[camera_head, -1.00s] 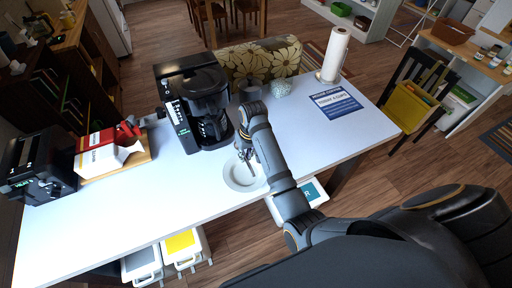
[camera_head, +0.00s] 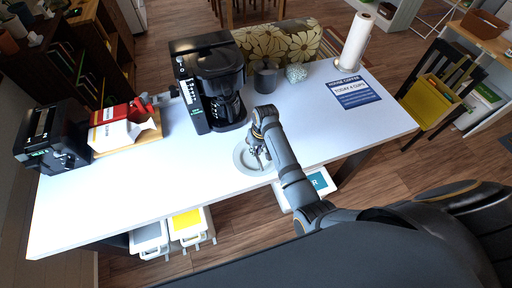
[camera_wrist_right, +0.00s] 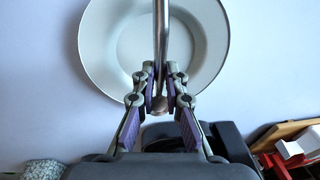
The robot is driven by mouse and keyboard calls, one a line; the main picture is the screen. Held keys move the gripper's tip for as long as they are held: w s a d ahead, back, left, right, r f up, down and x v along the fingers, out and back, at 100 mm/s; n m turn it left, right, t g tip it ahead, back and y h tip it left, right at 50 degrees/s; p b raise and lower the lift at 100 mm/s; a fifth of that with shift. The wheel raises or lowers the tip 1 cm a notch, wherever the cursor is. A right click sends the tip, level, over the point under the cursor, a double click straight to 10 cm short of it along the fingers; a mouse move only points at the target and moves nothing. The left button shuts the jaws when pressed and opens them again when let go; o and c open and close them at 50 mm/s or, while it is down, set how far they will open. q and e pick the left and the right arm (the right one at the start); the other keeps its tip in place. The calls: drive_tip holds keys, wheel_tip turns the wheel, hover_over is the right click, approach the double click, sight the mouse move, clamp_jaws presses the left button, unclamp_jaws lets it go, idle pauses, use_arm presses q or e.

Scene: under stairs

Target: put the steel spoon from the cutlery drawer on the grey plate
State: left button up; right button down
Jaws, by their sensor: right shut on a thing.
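My right gripper (camera_wrist_right: 160,98) is shut on the steel spoon (camera_wrist_right: 161,35), near the end of its handle. The spoon runs up and out of the right wrist view, so its bowl is hidden there. The round grey plate (camera_wrist_right: 100,45) lies behind the spoon in that view. In the head view the right gripper (camera_head: 258,148) is over the plate (camera_head: 241,162), which lies near the table's front edge. The spoon is too small there to tell whether it touches the plate. My left gripper is not in view.
A black coffee machine (camera_head: 207,75) stands behind the plate, with a dark cup (camera_head: 265,78) to its right. A red and white bag (camera_head: 115,125) and a black appliance (camera_head: 50,138) are at left. A drawer with a teal panel (camera_head: 318,181) juts out below the table. The table's right side is mostly clear.

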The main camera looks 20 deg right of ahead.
drive_tip(key=c, duration=0.8)
unclamp_jaws()
drive_tip(key=shift+c, duration=0.2)
drive_tip(key=shift+r+p, duration=0.35)
drive_tip(key=shift+r, duration=3.65)
